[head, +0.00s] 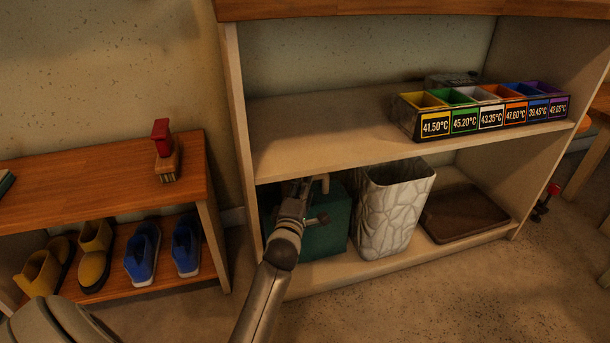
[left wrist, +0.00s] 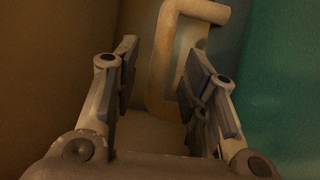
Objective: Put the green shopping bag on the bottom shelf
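The green shopping bag (head: 335,233) stands upright at the left end of the bottom shelf (head: 440,250). Its tan handle (head: 325,183) shows at the top. My left gripper (head: 309,201) is at the bag's upper front and hides part of it. In the left wrist view my left gripper (left wrist: 160,85) has its fingers well apart. The tan handle (left wrist: 163,50) shows between and beyond the fingers, partly covered by the right finger. The bag's green side (left wrist: 280,80) fills the right of that view. I cannot tell whether a finger touches the handle. My right gripper is out of view.
A white patterned bin (head: 393,212) stands right of the bag, with a brown tray (head: 465,214) beyond it. Coloured labelled bins (head: 485,110) sit on the shelf above. A low wooden shoe rack (head: 100,185) stands at left. The floor in front is open.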

